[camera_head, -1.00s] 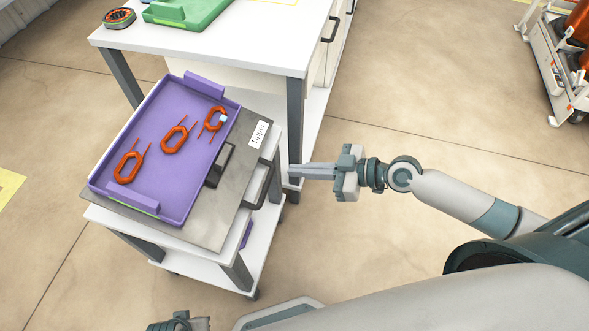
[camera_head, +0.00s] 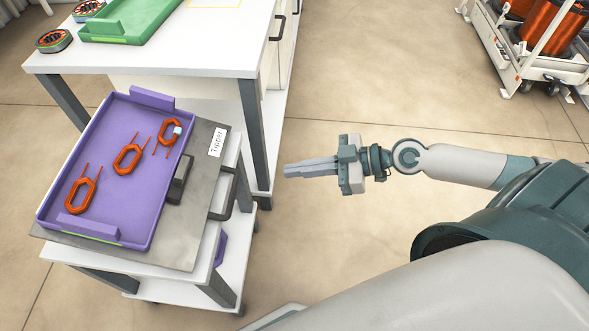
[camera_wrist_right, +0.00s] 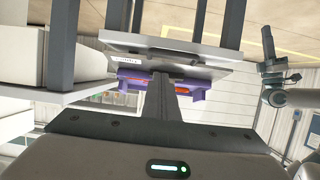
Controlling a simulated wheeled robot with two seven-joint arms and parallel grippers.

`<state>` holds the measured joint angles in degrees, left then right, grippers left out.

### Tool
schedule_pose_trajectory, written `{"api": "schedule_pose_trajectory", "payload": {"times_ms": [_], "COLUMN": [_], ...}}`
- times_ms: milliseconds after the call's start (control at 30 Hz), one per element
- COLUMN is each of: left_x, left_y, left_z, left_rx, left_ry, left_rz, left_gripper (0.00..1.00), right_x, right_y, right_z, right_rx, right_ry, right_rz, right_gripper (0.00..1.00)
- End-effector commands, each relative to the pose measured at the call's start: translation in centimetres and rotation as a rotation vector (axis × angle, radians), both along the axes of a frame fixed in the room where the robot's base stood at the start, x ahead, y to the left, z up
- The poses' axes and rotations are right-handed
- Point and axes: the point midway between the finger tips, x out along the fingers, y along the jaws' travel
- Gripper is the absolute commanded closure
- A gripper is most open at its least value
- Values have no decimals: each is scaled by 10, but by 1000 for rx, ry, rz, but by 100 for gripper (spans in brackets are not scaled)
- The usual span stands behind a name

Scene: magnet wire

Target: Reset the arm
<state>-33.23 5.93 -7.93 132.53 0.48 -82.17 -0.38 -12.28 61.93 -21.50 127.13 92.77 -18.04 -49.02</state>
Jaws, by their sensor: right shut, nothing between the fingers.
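My right gripper (camera_head: 311,168) is shut and empty. It is held out over open floor to the right of the cart, pointing left, and touches nothing in the head view. In the right wrist view its shut fingers (camera_wrist_right: 163,92) point toward the cart and the purple tray (camera_wrist_right: 190,94). My left gripper does not show in the head view now. In the right wrist view an arm part (camera_wrist_right: 275,75) shows at the right, but I cannot tell its jaws.
The purple tray (camera_head: 118,214) with three orange coils lies on a grey plate (camera_head: 185,235) labelled "Tipper" on a white cart. Behind stands a white table (camera_head: 190,55) with a green tray (camera_head: 125,38). A rack with copper spools (camera_head: 555,35) stands far right. Floor between is clear.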

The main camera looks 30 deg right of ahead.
Motion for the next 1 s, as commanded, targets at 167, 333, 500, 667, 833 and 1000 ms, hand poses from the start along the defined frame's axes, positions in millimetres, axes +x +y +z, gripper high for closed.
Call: {"api": "schedule_pose_trajectory", "payload": {"times_ms": [167, 333, 500, 667, 833, 1000], "left_x": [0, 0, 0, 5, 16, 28], "left_y": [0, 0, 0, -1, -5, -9], "left_z": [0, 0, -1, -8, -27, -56], "left_rx": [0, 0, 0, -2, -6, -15], "left_ry": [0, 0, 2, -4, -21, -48], "left_rz": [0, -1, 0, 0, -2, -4], "left_gripper": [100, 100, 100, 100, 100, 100], "right_x": [0, 0, 1, 10, 29, 41], "right_y": [0, 0, -1, -7, -23, -45], "right_z": [0, 0, -1, -13, -48, -109], "right_rx": [0, 0, -1, -11, -41, -94], "right_ry": [0, 0, 1, 5, 27, 86], "right_rz": [0, 0, -4, -45, -152, -306], "right_gripper": [100, 100, 100, 100, 100, 100]}}
